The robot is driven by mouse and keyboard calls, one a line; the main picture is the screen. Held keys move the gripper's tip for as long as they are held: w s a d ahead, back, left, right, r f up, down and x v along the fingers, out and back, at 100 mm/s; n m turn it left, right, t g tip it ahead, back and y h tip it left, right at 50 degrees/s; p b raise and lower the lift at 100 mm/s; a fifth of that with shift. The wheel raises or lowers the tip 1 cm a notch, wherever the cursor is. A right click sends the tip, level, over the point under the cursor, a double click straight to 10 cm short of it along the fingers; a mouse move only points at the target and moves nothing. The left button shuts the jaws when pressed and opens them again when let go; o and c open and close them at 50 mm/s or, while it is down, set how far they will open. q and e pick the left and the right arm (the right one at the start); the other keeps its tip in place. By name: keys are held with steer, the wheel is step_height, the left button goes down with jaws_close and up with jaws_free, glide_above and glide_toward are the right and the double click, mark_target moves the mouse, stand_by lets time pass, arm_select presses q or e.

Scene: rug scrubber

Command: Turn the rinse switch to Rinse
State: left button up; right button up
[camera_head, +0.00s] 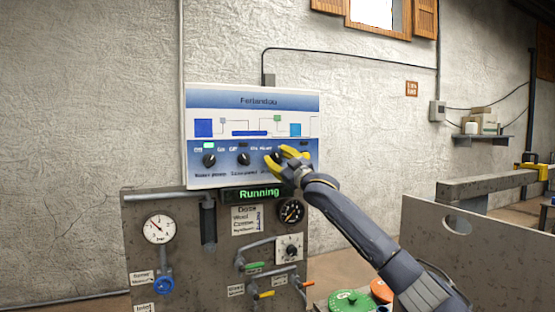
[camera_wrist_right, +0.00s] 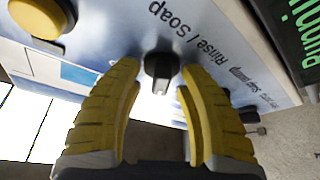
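The rinse switch is a black knob (camera_wrist_right: 159,66) in the right wrist view, on the blue-white panel beside the printed words "Rinse / Soap". In the head view a black knob (camera_head: 276,157) at the right of the panel's row is partly covered by my right gripper (camera_head: 284,156). The right gripper's yellow fingers also show in the wrist view (camera_wrist_right: 156,85), open on either side of the knob. Small gaps show between the knob and the fingers. Which word the knob points to cannot be told. My left gripper is not in view.
The panel (camera_head: 255,101) holds two more knobs to the left (camera_head: 209,160) (camera_head: 243,159). Below it, a green "Running" display (camera_head: 253,194) and a grey board with gauges (camera_head: 159,229) and valves stand close under my right arm. A yellow disc (camera_wrist_right: 38,18) shows in the wrist view.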

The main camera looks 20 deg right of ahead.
steer(key=v, duration=1.2)
stand_by(0.5)
steer(key=v, duration=0.9)
stand_by(0.4)
